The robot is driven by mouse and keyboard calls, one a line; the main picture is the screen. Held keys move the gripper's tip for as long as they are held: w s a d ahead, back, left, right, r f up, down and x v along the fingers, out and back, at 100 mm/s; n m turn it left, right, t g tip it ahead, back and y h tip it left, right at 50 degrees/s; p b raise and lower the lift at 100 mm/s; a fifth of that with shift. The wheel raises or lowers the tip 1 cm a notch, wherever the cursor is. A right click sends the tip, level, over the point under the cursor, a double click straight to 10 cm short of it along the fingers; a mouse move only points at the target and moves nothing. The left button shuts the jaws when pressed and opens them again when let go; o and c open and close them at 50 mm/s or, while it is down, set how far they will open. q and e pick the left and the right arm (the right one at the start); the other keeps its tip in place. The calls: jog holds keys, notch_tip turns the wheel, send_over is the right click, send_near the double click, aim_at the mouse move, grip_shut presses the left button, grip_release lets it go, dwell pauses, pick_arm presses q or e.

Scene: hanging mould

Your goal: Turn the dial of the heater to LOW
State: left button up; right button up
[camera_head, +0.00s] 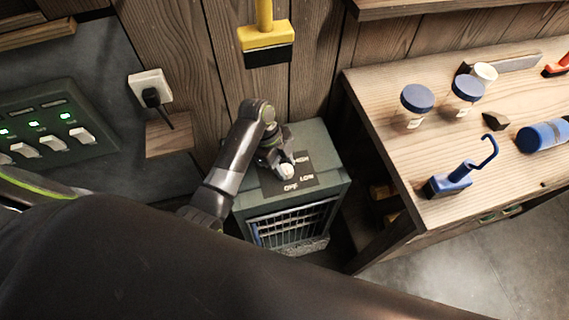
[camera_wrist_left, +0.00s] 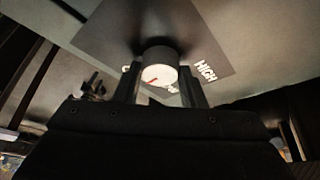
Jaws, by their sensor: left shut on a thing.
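The heater (camera_head: 325,178) is a dark green-grey box with a front grille, standing on the floor between the wall and the workbench. Its top has a dark plate with the words HIGH, LOW and OFF. My left gripper (camera_head: 284,170) is over this plate, shut on the dial (camera_wrist_left: 158,76). In the left wrist view the dial is round, with a pale face and a red mark, between the two fingers (camera_wrist_left: 160,90). HIGH (camera_wrist_left: 206,71) reads to the right of the dial there. Which word the red mark points to I cannot tell. My right gripper is not in view.
A wooden workbench (camera_head: 460,150) on the right holds jars (camera_head: 417,98), a blue hook stand (camera_head: 458,182) and a blue cylinder (camera_head: 543,136). A switch panel (camera_head: 90,150) and a plugged socket (camera_head: 150,86) are left. A yellow-handled tool (camera_head: 264,36) hangs above the heater.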

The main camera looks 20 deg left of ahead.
pick_arm(q)
jog(key=shift+r+n+p, duration=0.2)
jog(key=shift+n+p, duration=0.4)
jog(key=shift+p, duration=0.3)
jog(key=n+t+p, duration=0.1)
jog(key=n+p, duration=0.1)
jog(key=n+t+p, duration=0.1)
jog(key=n+p, duration=0.2)
jog(key=shift+s+r+p, duration=0.1)
jog(key=shift+s+p, duration=0.1)
jog(key=shift+p, duration=0.15)
jog(key=n+p, duration=0.1)
jog(key=n, duration=0.1)
jog(key=n+t+p, duration=0.1)
jog(key=n+p, duration=0.1)
jog(key=shift+d+t+y, duration=0.1)
jog(key=shift+t+y, duration=0.2)
jog(key=shift+y, duration=0.1)
jog(key=shift+f+n+t+y+p, duration=0.2)
jog(key=shift+n+t+y+p, duration=0.1)
jog(key=shift+n+p, duration=0.4)
jog(key=o, duration=1)
jog(key=shift+f, duration=0.1)
jog(key=shift+s, duration=0.1)
jog(key=v, duration=1.7)
jog(key=shift+r, duration=0.2)
